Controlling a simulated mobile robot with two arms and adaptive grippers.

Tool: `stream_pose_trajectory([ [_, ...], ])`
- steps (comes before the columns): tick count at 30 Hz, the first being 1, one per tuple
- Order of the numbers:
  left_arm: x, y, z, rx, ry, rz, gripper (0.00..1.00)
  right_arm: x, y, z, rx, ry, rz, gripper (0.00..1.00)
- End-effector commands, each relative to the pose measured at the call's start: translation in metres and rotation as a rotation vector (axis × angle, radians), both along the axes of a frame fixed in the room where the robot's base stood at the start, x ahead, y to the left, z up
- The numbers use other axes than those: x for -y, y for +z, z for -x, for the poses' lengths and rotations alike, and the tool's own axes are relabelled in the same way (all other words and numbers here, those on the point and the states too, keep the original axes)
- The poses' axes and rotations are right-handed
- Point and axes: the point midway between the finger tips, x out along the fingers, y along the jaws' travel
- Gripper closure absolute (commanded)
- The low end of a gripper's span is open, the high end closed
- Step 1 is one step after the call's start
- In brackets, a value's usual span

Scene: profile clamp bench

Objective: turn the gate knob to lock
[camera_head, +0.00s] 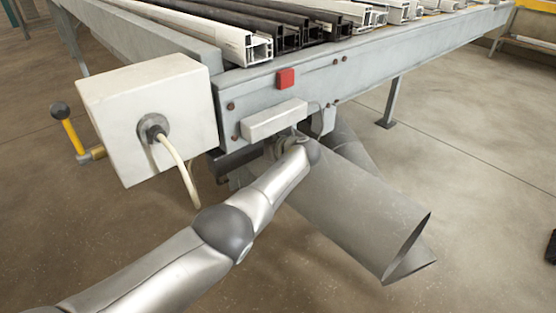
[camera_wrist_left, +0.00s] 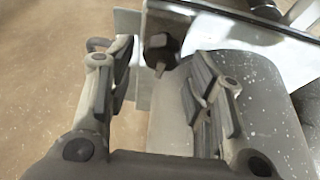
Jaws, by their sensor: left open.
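In the left wrist view a dark lobed knob (camera_wrist_left: 160,50), which looks like the gate knob, sits below the edge of a grey metal plate. My left gripper (camera_wrist_left: 163,60) is open, with one finger on each side of the knob. A gap shows beside the knob, and I cannot tell if either finger touches it. In the head view my left arm reaches under the bench's front beam, and its wrist hides the knob and most of the gripper. My right gripper is in neither view.
A grey chute (camera_head: 350,205) slopes down right of my left wrist. The bench frame (camera_head: 390,75) carries white and black profiles (camera_head: 215,35). A white box (camera_head: 150,110) with a cable stands left, beside a yellow lever (camera_head: 72,135). A red button (camera_head: 285,78) is on the beam.

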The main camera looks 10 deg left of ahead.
Motion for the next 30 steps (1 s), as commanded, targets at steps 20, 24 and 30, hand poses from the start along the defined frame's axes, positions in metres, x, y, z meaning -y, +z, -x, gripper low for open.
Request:
stream_pose_trajectory([
  [20,0.09,-0.001,0.068,0.0,-0.001,0.0,0.52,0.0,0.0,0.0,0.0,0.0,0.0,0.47],
  [24,0.095,0.0,0.072,-0.001,0.0,-0.001,0.52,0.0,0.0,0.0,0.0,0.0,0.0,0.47],
  [30,0.095,0.0,0.073,0.0,0.0,-0.001,0.52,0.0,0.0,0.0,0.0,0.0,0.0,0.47],
])
